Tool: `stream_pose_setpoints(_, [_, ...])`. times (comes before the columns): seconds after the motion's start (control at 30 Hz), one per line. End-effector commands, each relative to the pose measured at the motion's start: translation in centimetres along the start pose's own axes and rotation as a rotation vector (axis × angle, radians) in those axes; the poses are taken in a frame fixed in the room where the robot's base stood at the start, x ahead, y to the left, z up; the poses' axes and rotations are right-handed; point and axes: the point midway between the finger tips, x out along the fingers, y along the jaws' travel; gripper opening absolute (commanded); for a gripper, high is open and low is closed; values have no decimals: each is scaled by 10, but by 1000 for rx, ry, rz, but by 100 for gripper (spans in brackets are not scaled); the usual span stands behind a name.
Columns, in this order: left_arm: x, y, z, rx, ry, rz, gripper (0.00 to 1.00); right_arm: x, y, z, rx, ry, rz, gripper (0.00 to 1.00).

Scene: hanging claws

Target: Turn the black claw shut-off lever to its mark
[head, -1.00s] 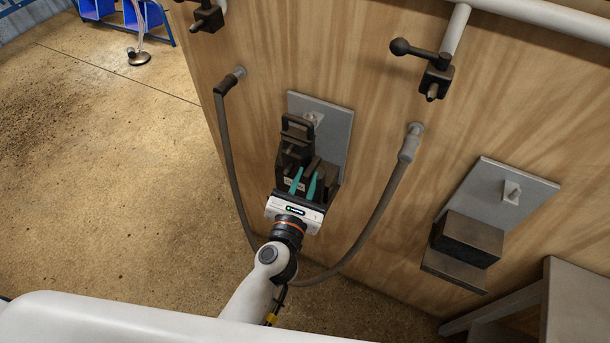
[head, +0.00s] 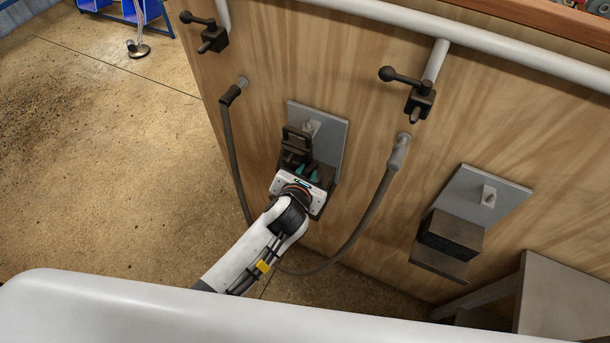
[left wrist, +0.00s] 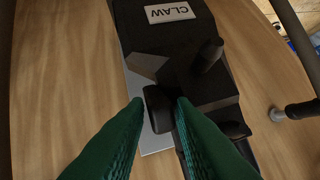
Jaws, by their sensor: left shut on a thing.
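The black claw unit (head: 296,145) hangs on a grey plate on the wooden wall. I cannot make out the mark. My right gripper is not in view.
A dark hose (head: 228,140) loops below the claw unit. Black valves with handles (head: 418,98) sit above on a white pipe (head: 470,45). Open floor lies left.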

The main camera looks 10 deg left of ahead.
Motion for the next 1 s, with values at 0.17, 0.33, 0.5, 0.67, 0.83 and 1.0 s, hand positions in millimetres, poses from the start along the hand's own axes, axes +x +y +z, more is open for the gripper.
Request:
stream_pose_setpoints(0.17, [0, 0, -3, 6, -35, 8, 0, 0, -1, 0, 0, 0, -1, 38])
stream_pose_setpoints(0.33, [0, 0, -4, 9, -46, 9, 0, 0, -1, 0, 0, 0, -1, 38])
stream_pose_setpoints(0.5, [0, -1, -4, 8, -46, 9, 0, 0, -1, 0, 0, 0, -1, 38])
stream_pose_setpoints(0.67, [0, -1, -4, 8, -45, 9, 29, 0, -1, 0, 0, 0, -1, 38])
stream_pose_setpoints(0.83, [0, -1, -4, 8, -45, 9, 45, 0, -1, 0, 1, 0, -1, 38])
stream_pose_setpoints(1.0, [0, -1, -4, 8, -46, 9, 45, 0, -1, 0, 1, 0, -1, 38])
